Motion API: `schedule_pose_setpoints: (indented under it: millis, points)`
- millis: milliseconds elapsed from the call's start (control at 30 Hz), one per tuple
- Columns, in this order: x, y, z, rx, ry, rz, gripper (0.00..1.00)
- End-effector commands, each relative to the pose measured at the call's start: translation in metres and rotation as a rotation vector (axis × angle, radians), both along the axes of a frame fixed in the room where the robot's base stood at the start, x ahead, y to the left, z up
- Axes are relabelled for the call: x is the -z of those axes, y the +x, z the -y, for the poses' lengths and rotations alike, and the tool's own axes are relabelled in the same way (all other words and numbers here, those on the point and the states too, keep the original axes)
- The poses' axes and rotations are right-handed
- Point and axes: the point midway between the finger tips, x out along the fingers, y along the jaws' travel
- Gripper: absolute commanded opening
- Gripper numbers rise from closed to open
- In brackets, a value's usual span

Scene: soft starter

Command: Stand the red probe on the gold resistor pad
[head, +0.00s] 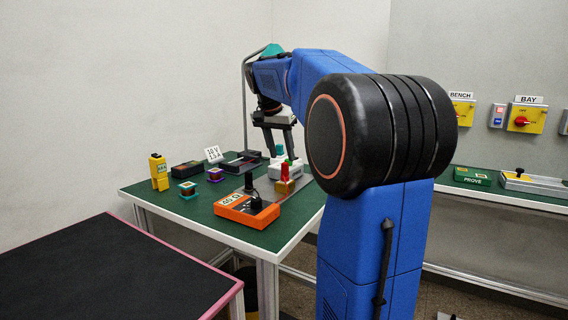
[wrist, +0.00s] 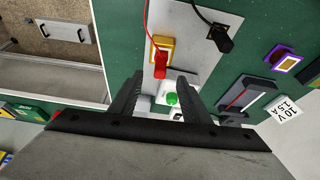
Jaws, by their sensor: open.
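The red probe (head: 284,172) stands upright, its foot on the gold resistor pad (head: 285,187), a small gold block on a grey plate. In the wrist view the red probe (wrist: 160,66) shows over the gold pad (wrist: 166,43), with a red lead running off the top. My gripper (head: 279,146) is above and behind the probe in the head view. In the wrist view my gripper's fingers (wrist: 160,80) are open and apart, with the probe just beyond their tips. Nothing is between them in grasp. The probe's exact contact with the pad is partly hidden.
A black probe (wrist: 222,40) stands on the grey plate. An orange meter (head: 246,210) sits at the table's front. A white box with a green button (wrist: 172,98) is close beside the pad. Small blocks and a "10 V 1.5 A" card (head: 213,154) stand to the left.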

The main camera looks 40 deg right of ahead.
Motion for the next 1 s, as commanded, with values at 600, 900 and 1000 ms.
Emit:
schedule_pose_setpoints:
  millis: [600,900,1000]
  points:
    - [-0.094,-0.014,-0.037,0.0,-0.001,0.001,0.43]
    - [-0.1,-0.015,-0.039,0.0,0.0,0.0,0.43]
    - [-0.1,-0.015,-0.038,0.0,0.0,0.0,0.43]
